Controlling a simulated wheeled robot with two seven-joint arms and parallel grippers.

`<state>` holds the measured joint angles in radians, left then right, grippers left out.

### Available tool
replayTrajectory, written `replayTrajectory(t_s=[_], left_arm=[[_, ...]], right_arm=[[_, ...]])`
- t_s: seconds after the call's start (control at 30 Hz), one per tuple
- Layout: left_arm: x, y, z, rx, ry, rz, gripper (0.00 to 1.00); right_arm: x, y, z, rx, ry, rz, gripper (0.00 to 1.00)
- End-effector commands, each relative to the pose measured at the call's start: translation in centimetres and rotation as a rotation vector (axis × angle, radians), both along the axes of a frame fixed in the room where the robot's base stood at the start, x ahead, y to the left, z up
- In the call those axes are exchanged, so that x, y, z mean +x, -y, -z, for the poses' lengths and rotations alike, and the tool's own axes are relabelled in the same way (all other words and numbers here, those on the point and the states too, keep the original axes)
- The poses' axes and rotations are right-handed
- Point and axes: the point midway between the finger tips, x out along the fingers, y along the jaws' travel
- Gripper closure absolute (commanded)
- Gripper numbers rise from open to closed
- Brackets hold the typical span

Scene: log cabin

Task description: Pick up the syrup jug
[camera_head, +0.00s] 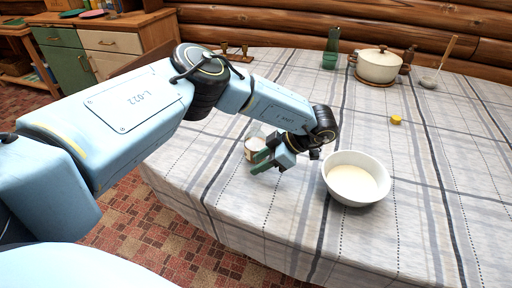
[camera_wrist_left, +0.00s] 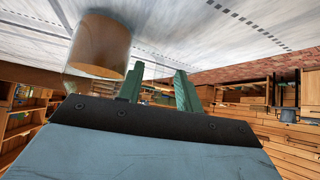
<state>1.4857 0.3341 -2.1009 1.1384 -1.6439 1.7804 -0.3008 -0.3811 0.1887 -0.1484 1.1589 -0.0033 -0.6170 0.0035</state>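The syrup jug (camera_head: 251,148), a small clear vessel with tan-brown contents, stands on the checked tablecloth near the table's front left edge. It is partly hidden behind my left gripper (camera_head: 263,160) in the head view. In the left wrist view the jug (camera_wrist_left: 100,45) looms large at the upper left, beside the green fingers. My left gripper (camera_wrist_left: 158,88) is open, with nothing between its fingers. I cannot tell whether a finger touches the jug. My right gripper is in neither view.
A white bowl (camera_head: 357,180) with pale contents stands just right of my left gripper. Farther back are a lidded cream pot (camera_head: 379,66), a green bottle (camera_head: 331,48), a ladle (camera_head: 438,66) and a small yellow object (camera_head: 396,120). The cloth right of the bowl is clear.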

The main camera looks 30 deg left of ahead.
Motion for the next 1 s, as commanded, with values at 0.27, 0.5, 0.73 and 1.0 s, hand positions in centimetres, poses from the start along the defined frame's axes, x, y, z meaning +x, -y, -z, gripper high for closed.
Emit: replayTrajectory(t_s=[0.27, 0.5, 0.73, 1.0], left_arm=[[-0.8, -2.0, 2.4, 0.001, -0.001, 0.001, 0.65], [-0.8, -2.1, 2.4, 0.000, 0.000, 0.000, 0.67], [-0.8, -2.0, 2.3, 0.000, 0.000, 0.000, 0.97], [-0.7, -2.0, 2.3, 0.000, 0.000, 0.000, 1.00]], right_arm=[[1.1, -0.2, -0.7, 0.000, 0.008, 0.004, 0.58], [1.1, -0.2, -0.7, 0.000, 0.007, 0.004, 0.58], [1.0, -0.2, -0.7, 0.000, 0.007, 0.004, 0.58], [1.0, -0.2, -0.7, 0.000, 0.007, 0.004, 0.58]])
